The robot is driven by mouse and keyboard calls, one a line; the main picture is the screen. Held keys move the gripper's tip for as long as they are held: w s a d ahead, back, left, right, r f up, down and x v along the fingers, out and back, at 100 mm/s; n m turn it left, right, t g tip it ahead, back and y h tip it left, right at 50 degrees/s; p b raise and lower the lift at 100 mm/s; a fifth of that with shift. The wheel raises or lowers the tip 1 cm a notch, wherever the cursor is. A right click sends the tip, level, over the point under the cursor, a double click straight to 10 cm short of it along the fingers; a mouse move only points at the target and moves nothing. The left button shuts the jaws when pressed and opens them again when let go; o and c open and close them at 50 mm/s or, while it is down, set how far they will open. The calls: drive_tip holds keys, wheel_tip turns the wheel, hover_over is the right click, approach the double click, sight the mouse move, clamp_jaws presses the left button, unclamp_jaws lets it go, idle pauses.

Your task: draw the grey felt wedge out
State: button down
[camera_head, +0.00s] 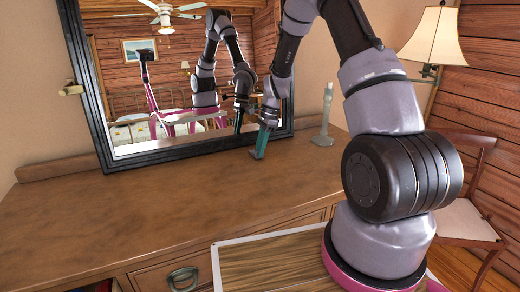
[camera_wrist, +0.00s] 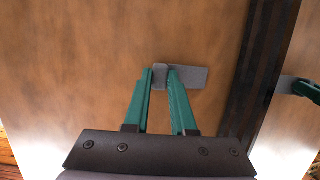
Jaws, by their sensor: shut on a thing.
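The grey felt wedge (camera_wrist: 190,77) lies on the wooden dresser top (camera_head: 150,215), short of the mirror's dark frame (camera_wrist: 258,70), with a strip of bare wood between them in the wrist view. My gripper (camera_wrist: 161,72) has green fingers, one on each side of the wedge's left part, and is shut on it. The rest of the wedge shows to the right of the right finger. In the head view my gripper (camera_head: 258,155) points down at the dresser top near the mirror's lower edge; the wedge is too small to make out clearly there.
The large mirror (camera_head: 180,80) stands at the back of the dresser and reflects my arm. A pale, slender bottle-like object (camera_head: 325,120) stands to the right of my gripper. A lamp (camera_head: 425,40) and a chair (camera_head: 460,195) are at the right. The dresser's left part is clear.

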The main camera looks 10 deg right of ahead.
drive_tip(key=shift+r, duration=2.8)
drive_tip(key=d+n+g+h, duration=0.2)
drive_tip(key=d+n, duration=0.6)
drive_tip(key=n, duration=0.7)
drive_tip(key=shift+w+n+g+h, duration=0.3)
drive_tip(key=shift+w+n+h, duration=0.1)
drive_tip(key=shift+h, duration=0.2)
